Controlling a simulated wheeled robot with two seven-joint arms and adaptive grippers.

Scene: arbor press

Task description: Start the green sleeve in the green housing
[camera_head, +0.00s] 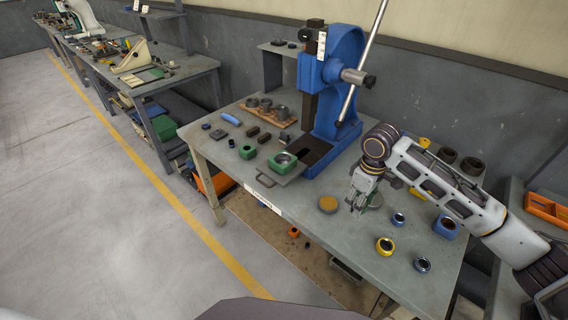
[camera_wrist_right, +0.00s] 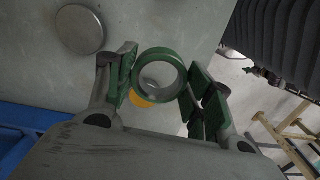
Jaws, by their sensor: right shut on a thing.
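The green sleeve (camera_wrist_right: 139,66) is a short ring in the right wrist view. My right gripper (camera_wrist_right: 158,82) is shut on it, with a green-padded finger on either side. In the head view my right gripper (camera_head: 364,203) is low over the right part of the bench, and a bit of the green sleeve (camera_head: 376,200) shows by its fingers. The green housing (camera_head: 283,163) is a block with a round bore, on a plate in front of the blue press. It stands apart, to the left of the gripper. My left gripper is out of view.
The blue arbor press (camera_head: 343,85) rises behind the housing, its long lever slanting up right. A tan disc (camera_head: 327,204), a yellow ring (camera_head: 385,245) and several small rings lie around my right gripper. A smaller green block (camera_head: 247,152) stands left of the housing.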

